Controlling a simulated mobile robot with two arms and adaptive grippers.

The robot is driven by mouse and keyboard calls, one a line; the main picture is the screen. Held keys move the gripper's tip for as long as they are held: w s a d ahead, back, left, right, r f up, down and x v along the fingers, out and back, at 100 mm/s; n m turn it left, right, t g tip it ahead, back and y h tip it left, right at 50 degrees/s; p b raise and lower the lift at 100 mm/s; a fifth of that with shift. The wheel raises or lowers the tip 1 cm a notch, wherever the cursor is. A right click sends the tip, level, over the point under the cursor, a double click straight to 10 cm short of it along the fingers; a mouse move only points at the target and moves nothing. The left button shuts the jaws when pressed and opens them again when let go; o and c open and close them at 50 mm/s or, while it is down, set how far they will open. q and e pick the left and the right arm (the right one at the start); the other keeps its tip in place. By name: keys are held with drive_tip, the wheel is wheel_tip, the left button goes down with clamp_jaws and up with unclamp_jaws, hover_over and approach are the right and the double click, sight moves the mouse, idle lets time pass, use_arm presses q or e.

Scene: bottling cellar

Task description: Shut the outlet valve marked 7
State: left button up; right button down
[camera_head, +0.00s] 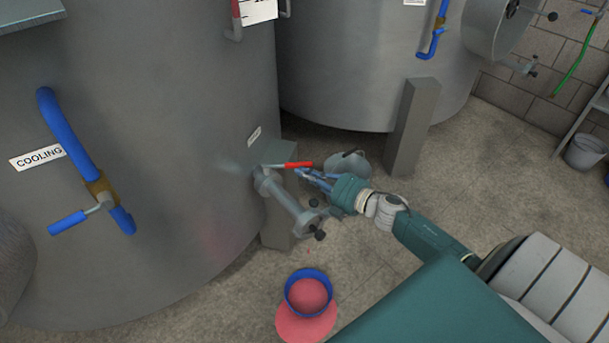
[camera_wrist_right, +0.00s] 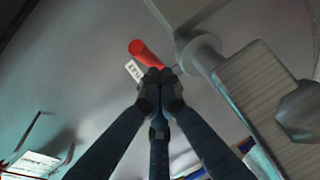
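The valve lever (camera_head: 298,165) has a red grip and sits on the grey outlet pipe (camera_head: 285,200) low on the large left tank. It points right, away from the tank. A small white label (camera_head: 254,136) is above it, too small to read. My right gripper (camera_head: 302,173) is at the lever; its fingertips look shut together just below the red grip. In the right wrist view the fingertips (camera_wrist_right: 160,74) meet close to the red grip (camera_wrist_right: 148,52), with nothing visible between them; I cannot tell whether they touch it. My left gripper is out of view.
A blue-rimmed bucket (camera_head: 290,300) of red liquid stands below the outlet in a red puddle (camera_head: 300,328). A blue cooling valve handle (camera_head: 67,223) is at left. A second tank (camera_head: 360,70) with a grey leg (camera_head: 412,128) stands behind. Floor at right is mostly clear.

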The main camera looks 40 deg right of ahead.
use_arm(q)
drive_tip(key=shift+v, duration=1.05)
use_arm(e)
drive_tip(key=shift+w+d, duration=0.1)
drive_tip(key=shift+d, duration=0.05)
use_arm(q)
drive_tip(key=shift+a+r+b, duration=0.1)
drive_tip(key=shift+b, duration=0.2)
use_arm(e)
drive_tip(key=shift+n+y, duration=0.3)
drive_tip(key=shift+y, duration=0.1)
